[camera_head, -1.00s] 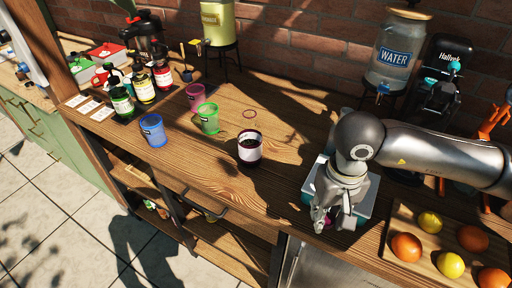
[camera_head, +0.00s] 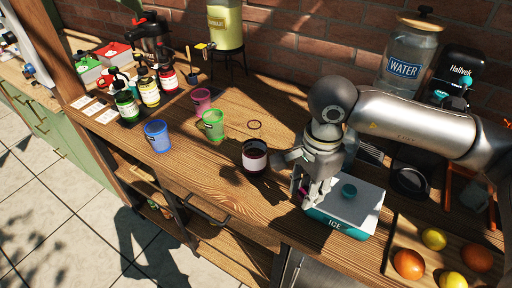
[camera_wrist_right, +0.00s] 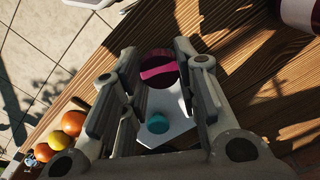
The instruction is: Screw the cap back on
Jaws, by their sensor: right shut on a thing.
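An open jar (camera_head: 255,163) with a pale band and a dark red rim stands upright on the wooden counter, dark inside. Part of it shows at the top right of the right wrist view (camera_wrist_right: 302,14). My right gripper (camera_head: 312,200) is left of and above the white ice box, to the right of the jar and apart from it. In the right wrist view it is shut on a round dark red cap (camera_wrist_right: 158,70) with a pink strip, between the fingertips. In the head view the cap is mostly hidden by the fingers. My left gripper is out of view.
The ice box (camera_head: 349,222) with a teal knob stands below my right arm. A fruit board (camera_head: 397,258) lies at the right. Green (camera_head: 213,126), blue (camera_head: 157,136) and pink (camera_head: 201,100) cups stand left of the jar. A thin ring (camera_head: 254,125) lies behind it.

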